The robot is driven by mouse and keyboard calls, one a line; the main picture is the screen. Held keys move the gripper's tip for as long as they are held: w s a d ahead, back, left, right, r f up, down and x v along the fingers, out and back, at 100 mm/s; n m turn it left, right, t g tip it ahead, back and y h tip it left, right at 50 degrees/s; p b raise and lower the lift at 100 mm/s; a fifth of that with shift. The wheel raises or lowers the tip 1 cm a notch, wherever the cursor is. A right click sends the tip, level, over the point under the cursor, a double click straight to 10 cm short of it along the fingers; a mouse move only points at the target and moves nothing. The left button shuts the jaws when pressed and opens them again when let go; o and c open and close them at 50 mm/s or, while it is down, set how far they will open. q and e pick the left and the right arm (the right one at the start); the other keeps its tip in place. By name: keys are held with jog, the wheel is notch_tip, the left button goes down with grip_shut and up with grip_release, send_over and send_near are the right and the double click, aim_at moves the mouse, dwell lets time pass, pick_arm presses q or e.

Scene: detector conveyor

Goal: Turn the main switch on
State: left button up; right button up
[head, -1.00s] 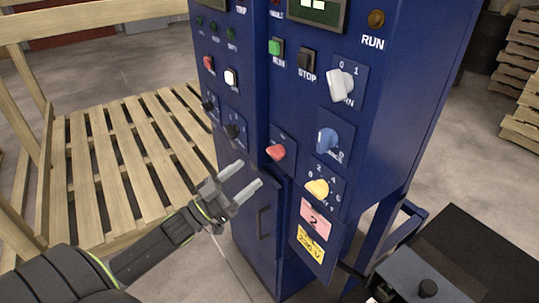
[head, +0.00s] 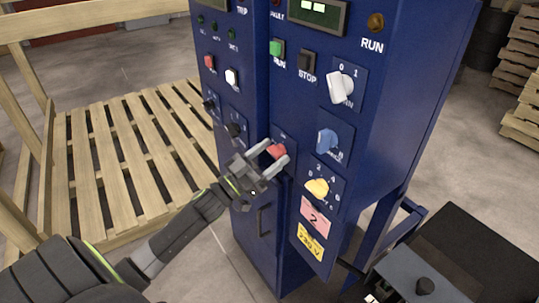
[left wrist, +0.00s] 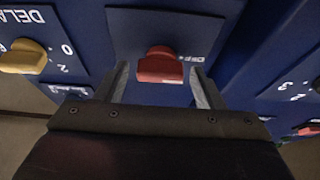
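A white rotary knob (head: 340,88) sits on the blue cabinet's right panel, with 0 and 1 above it. Its label is partly covered and ends in N. A red rotary knob (head: 277,151) sits lower on the cabinet; it also shows in the left wrist view (left wrist: 160,66). My left gripper (head: 278,154) is open, with its fingers (left wrist: 160,85) on either side of the red knob. Gaps show between both fingers and the knob in the left wrist view. My left gripper is below and left of the white knob. My right gripper is not in view.
The blue cabinet (head: 400,110) also carries a blue knob (head: 327,141), a yellow knob (head: 317,187), a green button (head: 277,47) and a black STOP button (head: 307,62). A wooden pallet structure (head: 120,150) stands left. A black-topped unit (head: 480,260) is at lower right.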

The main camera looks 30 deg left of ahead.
pick_arm(q)
jog(key=c, duration=0.8)
jog(key=shift+c, duration=0.2)
jog(key=shift+m+g+h, duration=0.3)
jog(key=shift+m+h, duration=0.1)
jog(key=shift+m, duration=0.1)
jog(key=m+g+h, duration=0.1)
jog(key=m, duration=0.3)
jog(key=shift+a+h, duration=0.1)
jog(key=shift+h, duration=0.3)
jog(key=m+g, duration=0.1)
jog(key=m, duration=0.1)
jog(key=m+g+h, duration=0.1)
jog(key=m, duration=0.2)
jog(key=shift+h, duration=0.3)
jog(key=m+g, duration=0.1)
jog(key=m, duration=0.2)
jog(key=m+g+h, duration=0.1)
jog(key=m, duration=0.3)
jog(key=shift+g, duration=0.4)
jog(key=m+g, duration=0.1)
jog(key=m, duration=0.1)
jog(key=m+p, duration=0.1)
jog(key=m, duration=0.1)
jog(key=shift+m+g+y, duration=0.4)
jog(key=shift+m, duration=0.4)
